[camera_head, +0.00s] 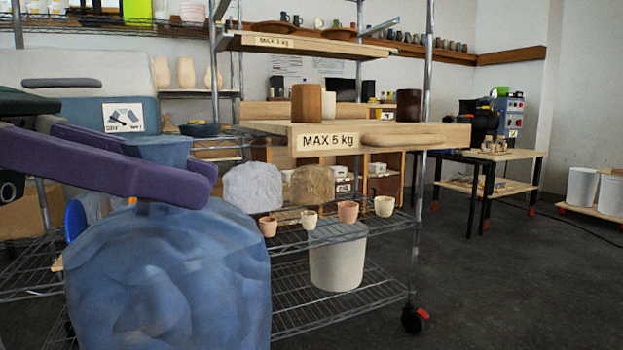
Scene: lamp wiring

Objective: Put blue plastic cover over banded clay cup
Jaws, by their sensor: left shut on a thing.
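The blue plastic cover (170,275) hangs large in the left foreground, its gathered top pinched by my left gripper (205,170). The gripper's purple fingers come in from the left and are shut on the cover's neck. The cover hangs in front of the wire rack, with no cup visibly under it. Several small clay cups stand on the wire shelf, including a pinkish cup (347,212) and a cream cup (384,206). Brown (306,104), white (328,106) and dark brown (408,105) cylinders stand on the board above. I cannot tell which cup is banded. My right gripper is out of view.
The wooden shelf (325,140) marked MAX 5 kg overhangs the wire shelf (335,232). Grey (253,187) and brown (312,186) lumps stand behind the small cups. A white bucket (337,265) is below. Rack posts (421,190) limit side access. Open floor lies at right.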

